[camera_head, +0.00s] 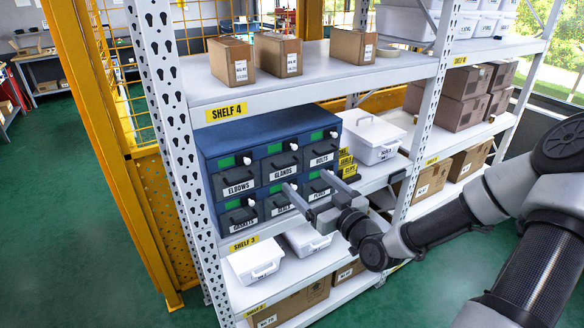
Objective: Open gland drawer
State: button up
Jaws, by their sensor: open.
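The blue drawer cabinet (262,133) stands on the shelf labelled SHELF 3, with two rows of grey-fronted drawers. The GLANDS drawer (284,170) is the middle one of the top row, with a dark handle (286,160) and a green patch; it looks shut. My gripper (306,180) is in front of the cabinet, at lower right of the GLANDS drawer. Its two fingers are spread and point at the drawer fronts, with nothing between them. It covers part of the SEALS and PLUGS drawers in the lower row. I cannot tell how far the fingertips are from the fronts.
The white rack post (425,110) rises right of the cabinet. A white lidded box (372,138) and small yellow labelled blocks (346,163) sit beside the cabinet. White bins (255,262) lie below. The shelf above (320,75) carries small cardboard boxes. Green floor lies in front.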

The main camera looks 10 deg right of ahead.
aim_at(289, 166)
jog(key=p+x, duration=0.1)
jog(key=x, duration=0.8)
